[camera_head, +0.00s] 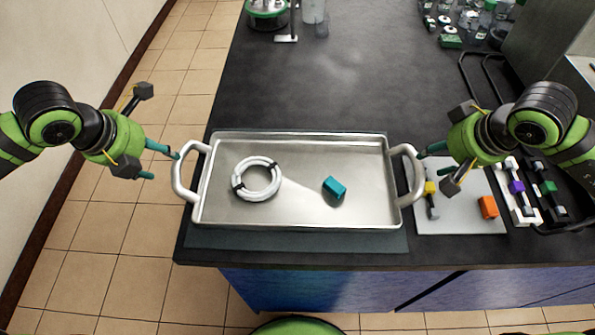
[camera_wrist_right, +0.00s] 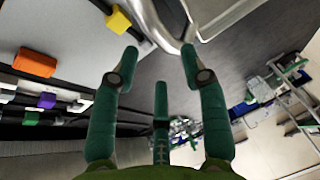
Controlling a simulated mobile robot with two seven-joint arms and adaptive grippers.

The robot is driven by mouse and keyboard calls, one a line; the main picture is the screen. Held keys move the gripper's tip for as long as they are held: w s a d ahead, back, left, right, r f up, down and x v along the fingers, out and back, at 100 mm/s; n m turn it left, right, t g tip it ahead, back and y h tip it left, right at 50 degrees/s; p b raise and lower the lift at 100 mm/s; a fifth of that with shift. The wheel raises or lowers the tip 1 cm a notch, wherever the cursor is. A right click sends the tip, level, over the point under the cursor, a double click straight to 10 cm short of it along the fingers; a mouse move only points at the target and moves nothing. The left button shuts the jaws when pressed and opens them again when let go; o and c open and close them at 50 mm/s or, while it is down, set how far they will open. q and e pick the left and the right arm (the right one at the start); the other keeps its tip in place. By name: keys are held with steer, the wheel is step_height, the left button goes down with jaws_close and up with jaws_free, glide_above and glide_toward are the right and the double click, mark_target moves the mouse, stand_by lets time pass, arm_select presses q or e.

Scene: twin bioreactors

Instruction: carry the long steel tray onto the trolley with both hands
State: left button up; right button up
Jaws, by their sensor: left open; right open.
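The long steel tray (camera_head: 310,205) lies flat near the front edge of the dark bench, with a light loop handle at each end. It holds a coil of white tubing (camera_head: 257,178) and a teal block (camera_head: 334,188). My left gripper (camera_head: 163,164) is open just left of the tray's left handle (camera_head: 185,172). My right gripper (camera_head: 432,165) is open just right of the right handle (camera_head: 410,175). In the right wrist view the open fingers (camera_wrist_right: 158,60) point at the curved handle (camera_wrist_right: 155,22), which is near the fingertips. Contact cannot be told. No trolley is recognisable.
A light grey board (camera_head: 460,222) with a yellow piece and an orange block (camera_head: 488,207) lies right of the tray. Purple and green clips are beside it. A green-based vessel (camera_head: 268,12) stands at the back. The bench behind the tray is clear; tiled floor lies left.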

mark_target(174, 163)
arm_select(q)
steer(key=shift+x, duration=3.65)
arm_select(e)
steer(key=shift+x, duration=3.65)
arm_select(q)
steer(key=c, duration=0.8)
arm_select(e)
steer(key=shift+w, duration=0.1)
steer(key=c, duration=0.8)
arm_select(q)
jaws_close()
arm_select(e)
jaws_close()
steer(key=shift+d, duration=0.1)
arm_select(q)
steer(key=shift+w+r, duration=0.1)
arm_select(e)
steer(key=shift+r, duration=0.1)
